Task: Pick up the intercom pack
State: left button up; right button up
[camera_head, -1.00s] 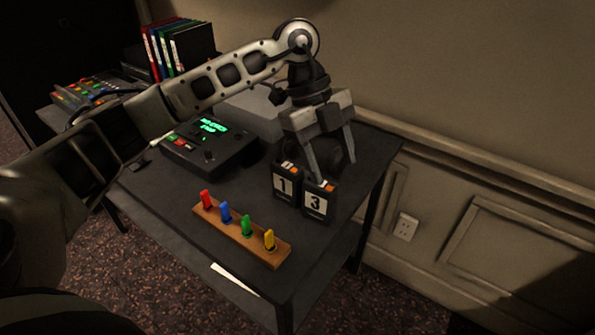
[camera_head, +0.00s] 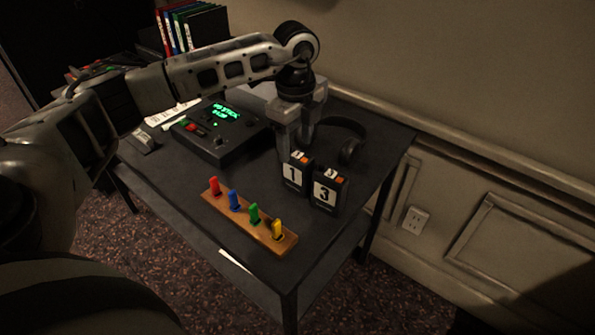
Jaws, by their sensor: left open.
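Two small black packs with white number cards and orange marks on top stand side by side on the dark desk. The pack marked 1 (camera_head: 293,176) is on the left and the pack marked 3 (camera_head: 325,191) is on the right. My left gripper (camera_head: 296,146) is open and points down, just behind the pack marked 1. Its fingertips are partly hidden by that pack, and I cannot tell whether they touch it. My right gripper is out of view.
Black headphones (camera_head: 350,146) lie behind the packs near the wall. A wooden rack (camera_head: 250,221) with several coloured pegs is in front. A black console (camera_head: 219,140) with a green display is to the left. The desk's right corner is clear.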

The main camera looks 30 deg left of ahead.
aim_at(298, 154)
pick_arm(q)
notch_tip(298, 154, down, 5)
jog(key=shift+d+f+p, duration=0.1)
jog(key=shift+d+p, duration=0.05)
jog(key=shift+p, duration=0.15)
jog(key=c, duration=1.2)
jog(key=shift+w, duration=0.1)
grip_shut()
jog(key=shift+r, duration=0.2)
